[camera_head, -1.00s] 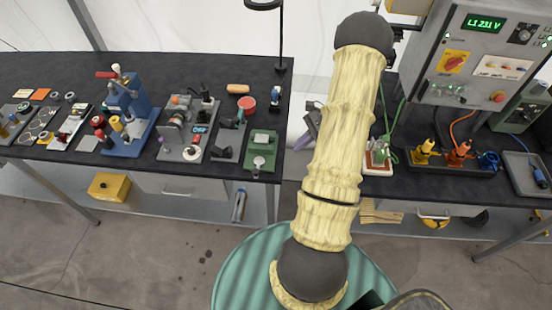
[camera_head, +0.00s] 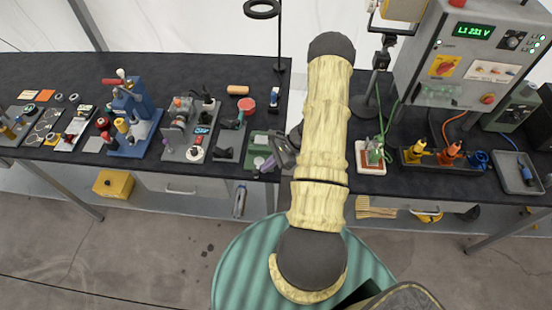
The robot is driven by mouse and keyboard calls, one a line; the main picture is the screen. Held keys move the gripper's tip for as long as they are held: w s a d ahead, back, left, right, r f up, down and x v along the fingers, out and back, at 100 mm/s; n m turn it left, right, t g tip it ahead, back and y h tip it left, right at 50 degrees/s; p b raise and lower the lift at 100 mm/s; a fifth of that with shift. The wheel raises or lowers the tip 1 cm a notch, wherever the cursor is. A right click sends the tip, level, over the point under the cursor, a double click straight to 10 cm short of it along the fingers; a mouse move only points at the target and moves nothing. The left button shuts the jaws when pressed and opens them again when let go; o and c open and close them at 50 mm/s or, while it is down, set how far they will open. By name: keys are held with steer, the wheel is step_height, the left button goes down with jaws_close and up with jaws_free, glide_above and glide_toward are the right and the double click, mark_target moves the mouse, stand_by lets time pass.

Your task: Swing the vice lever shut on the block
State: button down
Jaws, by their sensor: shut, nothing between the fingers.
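My gripper (camera_head: 269,164) is in the head view, grey and angled down to the left from behind my arm. It is shut and empty, with its tips over the front part of a small green fixture (camera_head: 258,139) at the right end of the left bench. Whether the tips touch the fixture cannot be told. Which of these two is the vice is unclear at this size. The lever and block cannot be made out, and my gripper hides part of the green fixture.
A blue press (camera_head: 139,103) and a grey panel with a dial (camera_head: 196,152) stand further left. A red round item (camera_head: 246,105) lies behind the fixtures. A control box (camera_head: 468,60) and a white tray (camera_head: 368,169) are on the right bench.

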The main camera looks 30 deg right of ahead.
steer(key=shift+a, duration=0.1)
steer(key=shift+w+a+f+b, duration=0.1)
steer(key=shift+a+f+b, duration=0.15)
steer(key=shift+b, duration=0.35)
steer(key=shift+a+r, duration=0.25)
steer(key=shift+a, duration=0.1)
steer(key=shift+w+a, duration=0.1)
steer(key=shift+d+f, duration=0.1)
steer(key=shift+d, duration=0.55)
steer(key=d, duration=0.1)
steer(key=s+d+b, duration=0.1)
steer(key=d, duration=0.1)
steer(key=s+d, duration=0.1)
steer(key=shift+d+r, duration=0.3)
steer(key=shift+r, duration=0.05)
steer(key=b+v, duration=0.3)
steer(key=v, duration=0.5)
steer(key=shift+s+r, duration=0.2)
steer(key=shift+r, duration=0.2)
steer(key=shift+d, duration=0.15)
